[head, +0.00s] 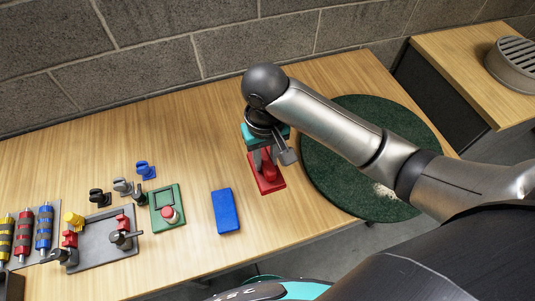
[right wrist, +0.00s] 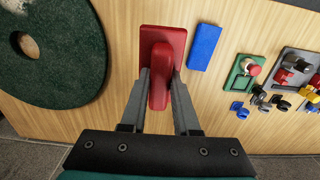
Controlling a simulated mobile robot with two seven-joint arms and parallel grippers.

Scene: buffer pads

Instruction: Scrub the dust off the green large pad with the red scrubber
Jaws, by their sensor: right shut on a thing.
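The green large pad (head: 340,180) is a dark green disc lying on the right part of the table. A pale dusty patch (head: 384,191) shows near its lower right edge, partly beside my arm. The pad also shows at the left of the right wrist view (right wrist: 60,70), with a round hole. The red scrubber (head: 268,184) has a flat base and a raised handle. My right gripper (head: 264,165) is shut on its handle, which also shows between the fingers in the right wrist view (right wrist: 159,85). The scrubber is left of the pad, apart from it. My left gripper is not in view.
A blue block (head: 227,211) lies left of the scrubber. Further left are a green-framed red button (head: 168,214), a grey plate with clamps (head: 100,240) and several coloured rollers (head: 25,235). A brick wall runs behind. A second table with a grey grille (head: 515,62) stands at right.

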